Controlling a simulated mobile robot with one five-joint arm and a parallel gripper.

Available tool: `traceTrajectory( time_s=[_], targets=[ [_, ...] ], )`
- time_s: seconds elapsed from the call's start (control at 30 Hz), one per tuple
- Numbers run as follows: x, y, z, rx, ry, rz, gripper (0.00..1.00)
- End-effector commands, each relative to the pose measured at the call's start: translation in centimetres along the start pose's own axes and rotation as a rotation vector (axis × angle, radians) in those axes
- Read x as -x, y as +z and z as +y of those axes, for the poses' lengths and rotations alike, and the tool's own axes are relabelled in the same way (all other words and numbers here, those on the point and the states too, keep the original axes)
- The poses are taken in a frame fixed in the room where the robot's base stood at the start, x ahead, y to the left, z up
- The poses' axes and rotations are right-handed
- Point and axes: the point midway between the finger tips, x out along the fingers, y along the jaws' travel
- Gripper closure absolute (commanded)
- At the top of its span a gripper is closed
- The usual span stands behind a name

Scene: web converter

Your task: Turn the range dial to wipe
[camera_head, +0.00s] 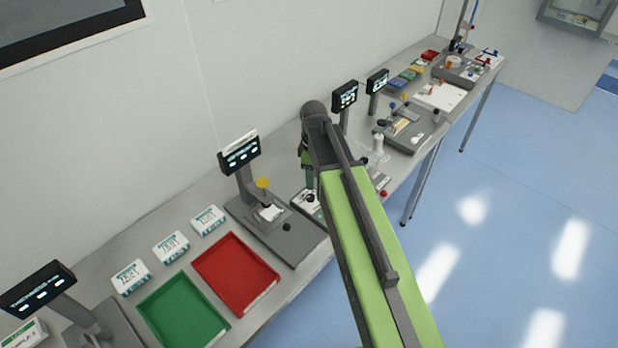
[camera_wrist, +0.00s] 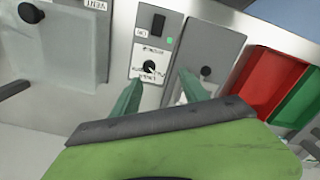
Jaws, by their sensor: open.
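The range dial (camera_wrist: 149,67) is a small black knob with a white mark, on a white labelled panel in the upper middle of the wrist view. Its mark seems to point to the lower right. The print above and below it is too small to read. My gripper (camera_wrist: 160,77) is open, with one green finger below left of the dial and the other to its right. The fingers look apart from the knob and nothing is between them. In the head view my gripper (camera_head: 309,178) hangs over the bench by a white panel (camera_head: 307,203), partly hidden by my arm.
A black rocker switch (camera_wrist: 157,24) with a green light is above the dial. A grey station (camera_wrist: 215,45) with a black knob stands right of it. The red tray (camera_head: 236,271) and green tray (camera_head: 184,311) lie farther along. Display stands (camera_head: 239,152) rise from the bench.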

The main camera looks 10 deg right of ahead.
Motion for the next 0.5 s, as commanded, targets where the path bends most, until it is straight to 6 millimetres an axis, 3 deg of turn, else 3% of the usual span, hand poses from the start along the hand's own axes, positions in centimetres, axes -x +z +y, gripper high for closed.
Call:
traceTrajectory(
  time_s=[0.03,0.13,0.23,0.5],
  targets=[
    [2.8,-0.9,1.6,0.113,0.000,0.000,0.48],
    [4.0,-1.7,2.9,0.290,0.000,0.000,0.48],
    [4.1,-1.9,3.3,0.370,0.000,0.000,0.48],
    [2.7,-1.9,3.2,0.381,0.000,0.000,0.48]
  ],
)
